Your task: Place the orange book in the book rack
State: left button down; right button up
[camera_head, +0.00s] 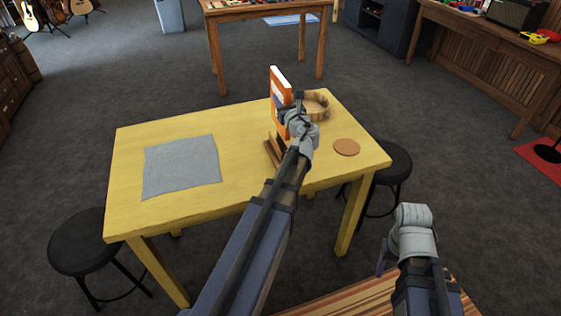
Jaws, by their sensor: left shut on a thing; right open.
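The orange book (275,108) stands upright over the right half of the yellow table (240,180), with its white page edge (281,77) on top. My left gripper (290,118) is shut on the book from the near right side. The wooden book rack (272,153) is partly visible on the table, just below and left of my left gripper; my arm hides much of it. I cannot tell whether the book's bottom touches the rack or the table. My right gripper (385,258) is open and empty, off the table to the lower right.
A grey cloth (181,166) lies on the table's left half. A round wooden bowl (317,104) and a brown coaster (346,147) are on the right. Black stools (82,242) stand beside the table. The table between cloth and rack is clear.

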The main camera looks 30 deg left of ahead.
pick_arm(q)
jog(key=shift+f+b, duration=5.1)
jog(key=shift+f, duration=0.45)
jog(key=shift+r, duration=0.15)
jog(key=c, duration=0.7)
grip_release()
jog(key=shift+c, duration=0.2)
jog(key=shift+r+p, duration=0.1)
jog(key=shift+p, duration=0.2)
jog(key=v, duration=1.2)
jog(key=shift+s, duration=0.1)
